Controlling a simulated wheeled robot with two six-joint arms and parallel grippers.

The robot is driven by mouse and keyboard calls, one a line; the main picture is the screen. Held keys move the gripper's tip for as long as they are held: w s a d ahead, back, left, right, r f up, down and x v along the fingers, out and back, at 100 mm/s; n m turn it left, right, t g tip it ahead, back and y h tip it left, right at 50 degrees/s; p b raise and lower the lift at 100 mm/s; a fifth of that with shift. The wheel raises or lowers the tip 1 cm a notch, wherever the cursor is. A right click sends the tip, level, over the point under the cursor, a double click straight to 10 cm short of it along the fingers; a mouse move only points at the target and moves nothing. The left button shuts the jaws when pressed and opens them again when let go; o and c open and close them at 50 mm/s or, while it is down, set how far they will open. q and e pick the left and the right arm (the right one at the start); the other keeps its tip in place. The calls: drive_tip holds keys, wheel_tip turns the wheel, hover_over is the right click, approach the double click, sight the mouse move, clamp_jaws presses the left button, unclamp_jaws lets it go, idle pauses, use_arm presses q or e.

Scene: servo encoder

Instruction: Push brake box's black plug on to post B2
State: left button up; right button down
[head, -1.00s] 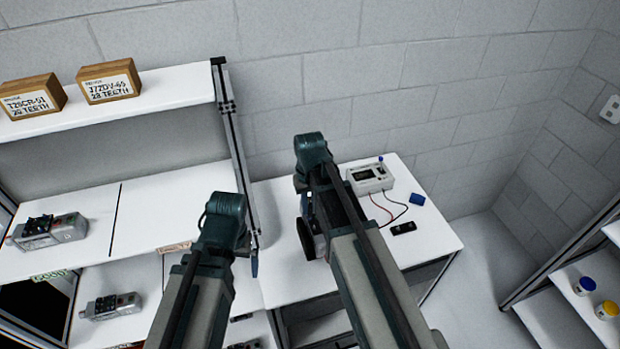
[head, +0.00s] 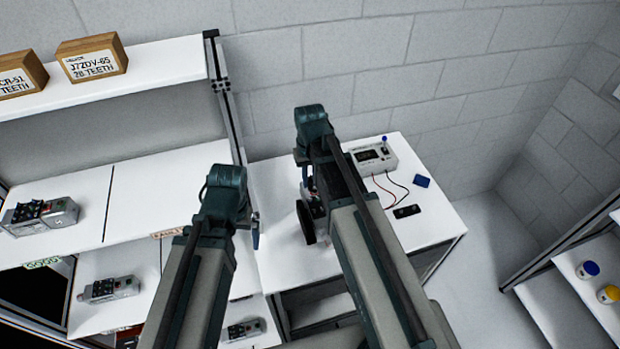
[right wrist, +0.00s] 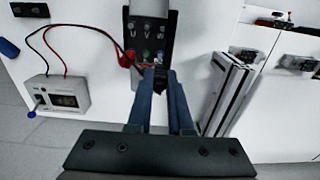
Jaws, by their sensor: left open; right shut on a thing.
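The brake box (head: 372,157) is a pale grey box with a dark display on the white table; the right wrist view shows it at left (right wrist: 62,97). A red plug (right wrist: 127,58) sits at the panel's left edge. My right gripper (right wrist: 158,76) is shut at the panel's lower edge on a small dark thing, apparently the black plug, mostly hidden by the fingers. I cannot tell which post is B2. My left gripper (head: 255,232) is open, beside the shelf unit.
A black device (head: 407,211) and a blue block (head: 422,181) lie on the table. At left, a shelf unit (head: 165,185) holds grey units and labelled boxes (head: 92,58). Jars (head: 588,270) stand on the right shelf.

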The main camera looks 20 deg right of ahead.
sight(310, 188)
drive_tip(key=shift+f+b, duration=2.5)
drive_tip(key=shift+f, duration=0.3)
drive_tip(key=shift+f, duration=0.15)
drive_tip(key=c, duration=0.8)
unclamp_jaws()
drive_tip(key=shift+o, duration=0.2)
wheel_tip(310, 188, up, 7)
drive_tip(key=p, duration=0.7)
